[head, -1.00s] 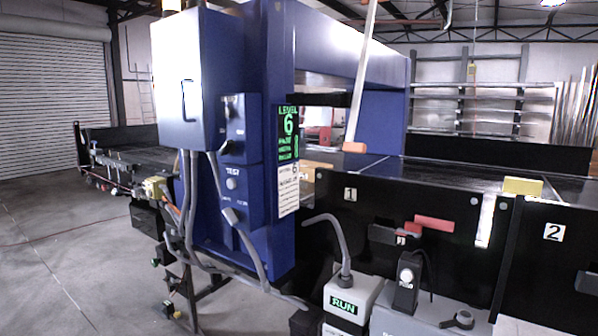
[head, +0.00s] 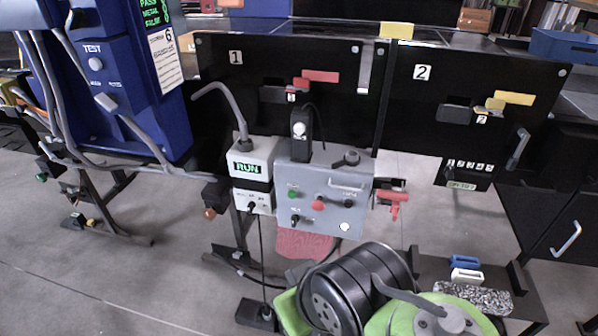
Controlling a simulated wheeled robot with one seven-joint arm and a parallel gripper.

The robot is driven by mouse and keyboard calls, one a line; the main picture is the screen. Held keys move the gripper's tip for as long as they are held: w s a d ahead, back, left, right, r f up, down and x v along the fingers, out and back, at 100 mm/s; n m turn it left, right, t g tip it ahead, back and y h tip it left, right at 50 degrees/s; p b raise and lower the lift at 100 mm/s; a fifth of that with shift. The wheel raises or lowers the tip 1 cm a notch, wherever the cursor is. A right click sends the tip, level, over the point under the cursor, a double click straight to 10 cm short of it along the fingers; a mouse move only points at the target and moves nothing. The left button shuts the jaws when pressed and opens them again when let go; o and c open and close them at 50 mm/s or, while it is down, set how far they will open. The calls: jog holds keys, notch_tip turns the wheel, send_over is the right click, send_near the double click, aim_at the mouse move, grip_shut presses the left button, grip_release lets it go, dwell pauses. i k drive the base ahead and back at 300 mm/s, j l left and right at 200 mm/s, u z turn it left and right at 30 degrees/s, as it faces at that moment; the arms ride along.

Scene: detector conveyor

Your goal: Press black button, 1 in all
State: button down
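A grey control box (head: 282,212) hangs on the front of the black conveyor panel, near the middle of the head view. On its face are a green button (head: 293,190), a red button (head: 318,205), and a small round black control (head: 348,203) to the right of the red one. A second small black control (head: 296,219) sits at the lower left, with a white round one (head: 345,226) at the lower right. I cannot tell which black control is a button and which is a knob. My gripper is not in view.
Left of the box stands a white RUN box (head: 250,148) with a grey hose. A red-handled part (head: 393,197) juts out at its right. Below are a ribbed black drum (head: 372,272) and a green machine (head: 400,318). Open floor (head: 110,265) lies at left.

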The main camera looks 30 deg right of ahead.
aim_at(349, 204)
jog(key=z, duration=1.5)
